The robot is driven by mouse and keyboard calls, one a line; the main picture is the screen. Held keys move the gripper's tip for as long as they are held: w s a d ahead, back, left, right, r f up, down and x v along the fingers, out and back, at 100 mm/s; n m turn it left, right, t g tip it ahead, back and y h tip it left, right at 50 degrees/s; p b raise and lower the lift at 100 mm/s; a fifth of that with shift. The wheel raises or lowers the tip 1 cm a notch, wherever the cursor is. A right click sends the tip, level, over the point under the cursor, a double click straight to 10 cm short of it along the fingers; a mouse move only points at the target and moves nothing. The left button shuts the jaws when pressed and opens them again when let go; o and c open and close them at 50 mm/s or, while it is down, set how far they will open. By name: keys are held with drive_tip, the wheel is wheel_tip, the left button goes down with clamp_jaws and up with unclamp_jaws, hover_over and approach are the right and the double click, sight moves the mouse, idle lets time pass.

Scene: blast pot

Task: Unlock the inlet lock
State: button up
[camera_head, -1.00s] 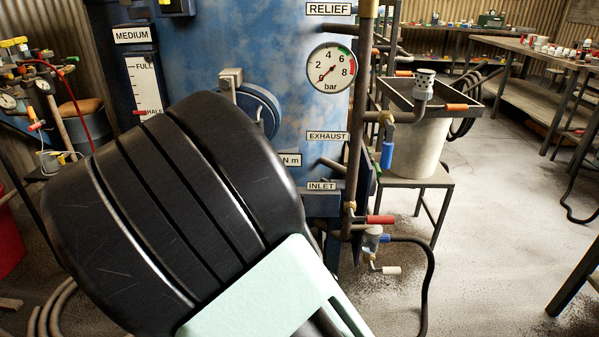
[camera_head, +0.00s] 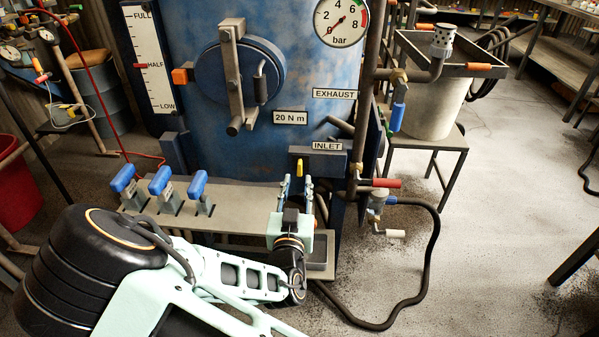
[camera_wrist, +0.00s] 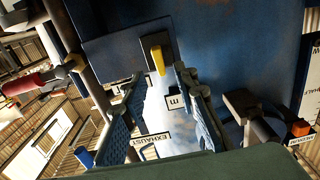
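A small yellow tab (camera_head: 300,167), likely the inlet lock, stands upright on a dark block just left of the INLET label (camera_head: 327,146). In the wrist view the yellow tab (camera_wrist: 157,58) hangs over a grey plate (camera_wrist: 155,45), just beyond and between my fingertips. My gripper (camera_head: 296,188) is open, its two fingers apart below the tab in the head view. In the wrist view my gripper (camera_wrist: 159,76) has nothing between its fingers, and I see no clear contact with the tab.
A bench with several blue-handled levers (camera_head: 160,180) stands left of my gripper. A red-handled valve (camera_head: 386,183) and a black hose (camera_head: 432,245) are to the right. The blue tank (camera_head: 200,120) rises behind. The floor at right is largely open.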

sight(299, 170)
drive_tip(key=w, duration=0.5)
drive_tip(key=shift+w+d+b, duration=0.1)
drive_tip(key=shift+w+b, duration=0.25)
clamp_jaws()
